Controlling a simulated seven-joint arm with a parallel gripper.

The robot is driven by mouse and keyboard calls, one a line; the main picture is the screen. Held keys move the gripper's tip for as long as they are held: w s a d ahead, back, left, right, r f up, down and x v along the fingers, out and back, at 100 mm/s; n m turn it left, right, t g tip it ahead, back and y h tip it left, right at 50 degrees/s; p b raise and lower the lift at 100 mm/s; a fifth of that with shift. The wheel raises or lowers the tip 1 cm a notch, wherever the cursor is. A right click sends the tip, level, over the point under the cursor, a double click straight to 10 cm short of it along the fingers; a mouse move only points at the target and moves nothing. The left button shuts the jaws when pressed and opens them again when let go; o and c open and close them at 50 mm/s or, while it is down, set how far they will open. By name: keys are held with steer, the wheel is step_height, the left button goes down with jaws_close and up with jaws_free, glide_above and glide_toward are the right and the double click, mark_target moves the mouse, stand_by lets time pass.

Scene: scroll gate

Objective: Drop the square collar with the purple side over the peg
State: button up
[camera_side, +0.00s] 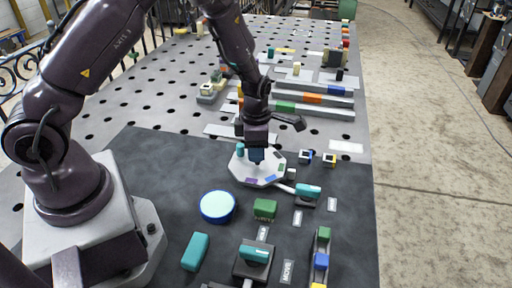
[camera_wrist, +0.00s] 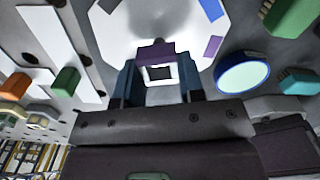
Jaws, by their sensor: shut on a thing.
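My gripper (camera_side: 256,157) is low over the white octagonal plate (camera_side: 240,171), which has coloured patches along its rim. In the wrist view, my gripper (camera_wrist: 160,85) is shut on a small square collar (camera_wrist: 155,48) with a purple side and a white frame around a dark square opening. The fingers hide the collar in the side view. The plate (camera_wrist: 120,35) also shows beyond the collar in the wrist view.
Two other small collars, one with blue (camera_side: 306,156) and one with yellow (camera_side: 329,160), stand right of the plate. Dark mat lies bare at the left.

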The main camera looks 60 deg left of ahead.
steer(key=shift+f, duration=1.25)
stand_by(0.4)
steer(key=o, duration=1.5)
steer(key=shift+o, duration=0.2)
steer(key=shift+r, duration=0.1)
steer(key=shift+r, duration=3.4)
